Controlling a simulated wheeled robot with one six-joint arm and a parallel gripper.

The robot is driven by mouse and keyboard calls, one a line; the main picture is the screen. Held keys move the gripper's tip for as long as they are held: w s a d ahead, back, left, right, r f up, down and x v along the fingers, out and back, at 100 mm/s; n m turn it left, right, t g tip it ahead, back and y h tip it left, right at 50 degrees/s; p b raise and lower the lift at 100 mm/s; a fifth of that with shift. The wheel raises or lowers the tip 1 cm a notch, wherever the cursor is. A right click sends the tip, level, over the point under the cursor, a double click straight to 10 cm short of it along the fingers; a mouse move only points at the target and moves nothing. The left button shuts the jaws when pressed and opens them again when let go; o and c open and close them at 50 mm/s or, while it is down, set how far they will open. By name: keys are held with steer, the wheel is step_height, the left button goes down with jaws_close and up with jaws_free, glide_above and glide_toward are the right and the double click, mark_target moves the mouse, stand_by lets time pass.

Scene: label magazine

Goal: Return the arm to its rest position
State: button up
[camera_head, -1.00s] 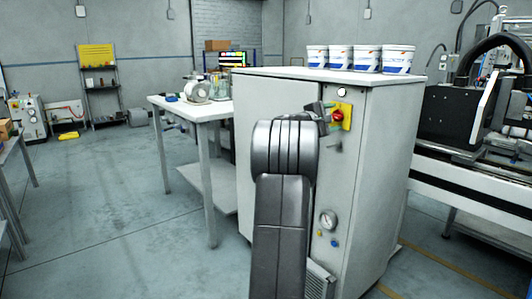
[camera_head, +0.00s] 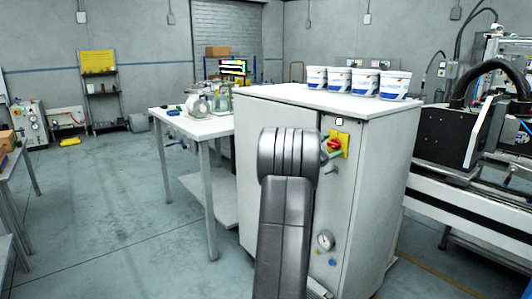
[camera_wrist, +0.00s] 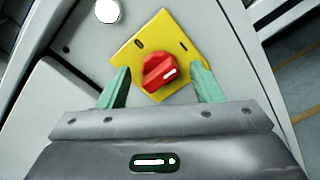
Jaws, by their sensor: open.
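My arm (camera_head: 285,215) rises in the middle of the head view, in front of a grey cabinet (camera_head: 275,115). My gripper (camera_wrist: 161,80) shows in the wrist view with its two green fingers apart and nothing between them that it grips. Beyond the fingers is a red rotary knob (camera_wrist: 160,72) on a yellow plate (camera_wrist: 150,38). The knob also shows in the head view (camera_head: 333,145). The fingers lie to either side of the knob in the picture; I cannot tell how far they are from it. The arm hides most of the gripper in the head view.
Several white and blue tubs (camera_head: 339,80) stand on the cabinet top. A gauge (camera_head: 325,240) is on the cabinet front. A white workbench (camera_head: 190,126) stands to the left, and a machine (camera_head: 465,140) is at the right. The floor (camera_head: 100,200) at left is mostly clear.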

steer(key=shift+r+n+p, duration=0.15)
steer(key=shift+n+p, duration=1.25)
steer(key=shift+p, duration=1.55)
steer(key=shift+r+n+p, duration=0.1)
steer(key=shift+n+p, duration=1.3)
steer(key=shift+p, duration=1.55)
steer(key=shift+f+n+p, duration=0.25)
steer(key=shift+n+p, duration=0.35)
steer(key=shift+p, duration=0.35)
